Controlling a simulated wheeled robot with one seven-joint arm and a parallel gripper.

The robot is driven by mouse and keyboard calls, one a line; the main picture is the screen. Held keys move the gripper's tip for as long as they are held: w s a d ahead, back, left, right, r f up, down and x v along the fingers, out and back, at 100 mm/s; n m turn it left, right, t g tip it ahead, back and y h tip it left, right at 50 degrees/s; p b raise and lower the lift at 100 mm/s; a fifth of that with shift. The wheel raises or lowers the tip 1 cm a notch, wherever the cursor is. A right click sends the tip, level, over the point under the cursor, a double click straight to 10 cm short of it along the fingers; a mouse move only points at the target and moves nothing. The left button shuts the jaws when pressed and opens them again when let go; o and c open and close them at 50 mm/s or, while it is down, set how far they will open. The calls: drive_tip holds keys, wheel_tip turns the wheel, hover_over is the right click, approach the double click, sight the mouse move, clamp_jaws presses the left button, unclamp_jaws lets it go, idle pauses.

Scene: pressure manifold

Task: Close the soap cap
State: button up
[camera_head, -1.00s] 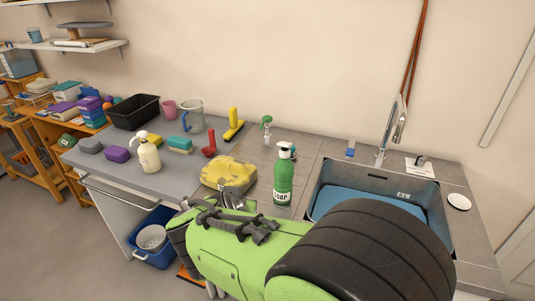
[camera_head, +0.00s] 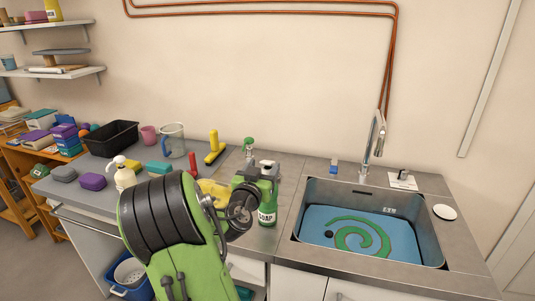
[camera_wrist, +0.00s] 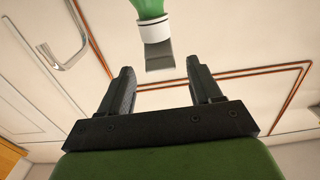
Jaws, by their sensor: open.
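The green soap bottle (camera_head: 268,200) stands upright on the counter left of the sink, its label partly in view. Its cap (camera_head: 267,164) has a white collar and a grey top. In the wrist view the bottle (camera_wrist: 150,8) appears upside down at the upper edge, with the white collar (camera_wrist: 156,30) and a grey flap (camera_wrist: 159,56) pointing toward my gripper. My gripper (camera_wrist: 160,80) is open and empty, with the flap just beyond and between its two dark fingertips. In the head view my arm hides part of the bottle's left side.
A yellow sponge (camera_head: 211,190) lies left of the bottle, partly behind my arm. The sink (camera_head: 300,215) with blue water is to the right. A pump bottle (camera_head: 124,176) and a black bin (camera_head: 110,138) are farther left.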

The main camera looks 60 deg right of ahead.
sight(267, 161)
drive_tip(key=d, duration=0.1)
drive_tip(key=d+p, duration=0.1)
drive_tip(key=d, duration=0.3)
drive_tip(key=shift+w, duration=0.4)
drive_tip(key=shift+c, duration=0.5)
drive_tip(key=c, duration=0.9)
drive_tip(key=f+b, duration=0.1)
drive_tip(key=b, duration=0.3)
drive_tip(key=shift+a+h, duration=0.1)
drive_tip(key=shift+h, duration=0.3)
drive_tip(key=h+b, duration=0.1)
drive_tip(key=b, duration=0.4)
drive_tip(key=h+b, duration=0.1)
drive_tip(key=b, duration=0.4)
drive_tip(key=shift+a+f+t+b, duration=0.2)
drive_tip(key=shift+f+t+b, duration=0.1)
drive_tip(key=shift+b, duration=0.1)
drive_tip(key=shift+s+f+h+b, duration=0.1)
drive_tip(key=shift+h+b, duration=0.5)
drive_tip(key=shift+b, duration=0.6)
drive_tip(key=shift+a+r+h, duration=0.1)
drive_tip(key=shift+r+h, duration=0.1)
drive_tip(key=shift+h, duration=0.3)
